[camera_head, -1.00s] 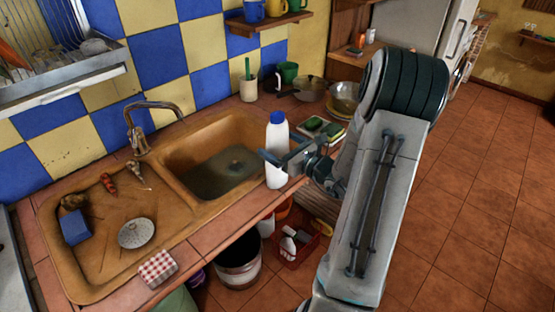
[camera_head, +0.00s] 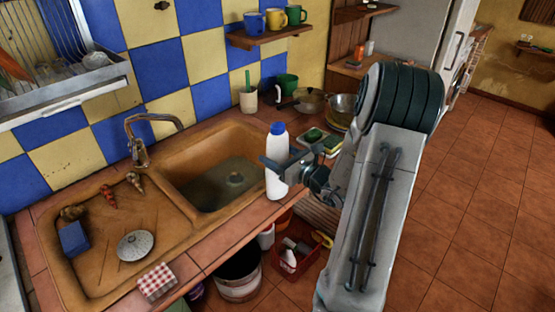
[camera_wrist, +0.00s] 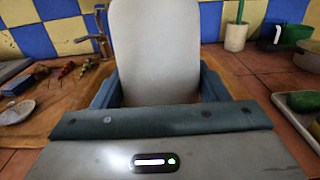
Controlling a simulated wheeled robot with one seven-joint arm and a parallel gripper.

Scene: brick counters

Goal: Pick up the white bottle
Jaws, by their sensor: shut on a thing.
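The white bottle (camera_head: 276,180) with a blue cap stands upright at the front right edge of the sink in the head view. My gripper (camera_head: 285,163) reaches it from the right and is shut on its body. In the wrist view the bottle (camera_wrist: 155,50) fills the upper middle, between the two blue-grey fingers of my gripper (camera_wrist: 158,88). The bottle's base is near the counter edge; I cannot tell whether it touches the counter.
The brown sink (camera_head: 175,225) lies left of the bottle. A tray with green sponges (camera_head: 315,135) is close behind my gripper. Pans (camera_head: 310,100) and a white holder (camera_head: 249,99) stand farther back. A bucket (camera_head: 238,277) and red crate (camera_head: 283,263) are on the floor below.

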